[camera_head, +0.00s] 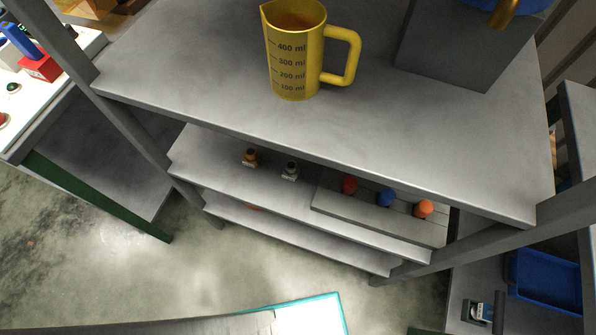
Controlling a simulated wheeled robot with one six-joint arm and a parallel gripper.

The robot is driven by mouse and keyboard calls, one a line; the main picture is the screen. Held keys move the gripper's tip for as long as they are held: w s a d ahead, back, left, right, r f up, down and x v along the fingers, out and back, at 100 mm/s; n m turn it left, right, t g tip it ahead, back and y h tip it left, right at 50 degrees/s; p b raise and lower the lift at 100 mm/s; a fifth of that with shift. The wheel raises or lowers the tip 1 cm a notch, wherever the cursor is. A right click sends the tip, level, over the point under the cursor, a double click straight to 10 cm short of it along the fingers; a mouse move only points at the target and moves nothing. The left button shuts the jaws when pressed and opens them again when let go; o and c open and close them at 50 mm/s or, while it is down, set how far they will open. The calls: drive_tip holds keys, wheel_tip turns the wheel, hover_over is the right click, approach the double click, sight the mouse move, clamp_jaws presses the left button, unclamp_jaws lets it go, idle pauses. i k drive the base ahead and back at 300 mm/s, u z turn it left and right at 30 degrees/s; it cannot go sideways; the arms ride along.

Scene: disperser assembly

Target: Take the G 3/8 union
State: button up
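Two small fittings stand upright on the shelf under the top of the grey rack: a brass-coloured fitting (250,157) at the left and a silver-grey fitting (290,170) just right of it. Each has a small pale label at its front. The print is too small to read, so I cannot tell which one is the G 3/8 union. The two stand apart, near the middle of the shelf's left half. My gripper is not in view.
The rack's top (200,70) overhangs the shelf and bears a yellow measuring jug (296,70) and a grey box (455,50). Right of the fittings, a grey holder (345,205) carries red, blue and orange knobs. A blue bin (545,285) is at lower right. Open floor lies in front.

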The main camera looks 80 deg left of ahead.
sight(292, 170)
drive_tip(key=z, duration=1.55)
drive_tip(key=i, duration=0.65)
drive_tip(key=u, duration=4.35)
drive_tip(key=i, duration=0.5)
drive_tip(key=k, duration=1)
drive_tip(key=u, duration=0.7)
drive_tip(key=i, duration=0.65)
drive_tip(key=z, duration=0.05)
